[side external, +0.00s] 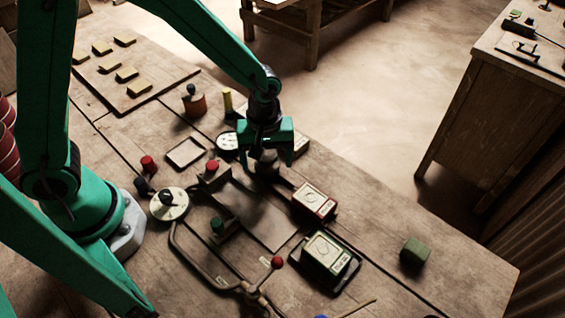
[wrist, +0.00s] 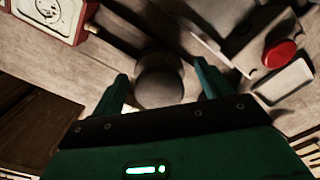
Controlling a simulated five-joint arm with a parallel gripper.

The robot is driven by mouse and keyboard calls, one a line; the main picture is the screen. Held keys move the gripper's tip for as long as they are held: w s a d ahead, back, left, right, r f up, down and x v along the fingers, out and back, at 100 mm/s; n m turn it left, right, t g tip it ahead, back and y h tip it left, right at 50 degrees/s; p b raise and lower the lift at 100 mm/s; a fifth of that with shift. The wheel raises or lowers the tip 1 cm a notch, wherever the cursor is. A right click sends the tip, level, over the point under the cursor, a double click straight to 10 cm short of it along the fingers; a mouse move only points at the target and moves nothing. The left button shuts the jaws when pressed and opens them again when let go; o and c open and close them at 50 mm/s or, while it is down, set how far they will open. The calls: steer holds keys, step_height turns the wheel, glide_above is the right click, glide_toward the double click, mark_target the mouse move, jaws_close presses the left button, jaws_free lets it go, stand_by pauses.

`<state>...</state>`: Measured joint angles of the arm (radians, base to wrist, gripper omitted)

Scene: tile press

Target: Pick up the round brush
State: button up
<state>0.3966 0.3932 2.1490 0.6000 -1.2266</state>
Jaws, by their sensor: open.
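A dark, round-topped thing (side external: 267,165) stands on the table below my gripper (side external: 266,152); I take it to be the round brush, but its bristles are not clear. In the wrist view this brush (wrist: 160,83) shows as a dark grey round end between the two fingertips. My gripper (wrist: 162,76) is open there, with one finger to each side and a visible gap on both sides. In the side view my gripper points down and partly hides the brush's top.
A red-framed meter (side external: 314,201) and a green meter (side external: 326,252) lie to the right. A red knob (side external: 212,166) and a pale dial (side external: 169,204) stand to the left. A green block (side external: 415,250) sits near the right edge, with bare table around it.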

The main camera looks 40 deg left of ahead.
mark_target(266, 154)
steer(key=shift+f, duration=0.25)
stand_by(0.3)
steer(key=c, duration=1.1)
steer(key=shift+r, duration=0.1)
steer(key=shift+r, duration=0.65)
steer(key=r, duration=0.3)
steer(key=shift+s+d, duration=0.2)
steer(key=s+d+r, duration=0.6)
steer(key=s, duration=0.3)
steer(key=shift+d+r, duration=0.25)
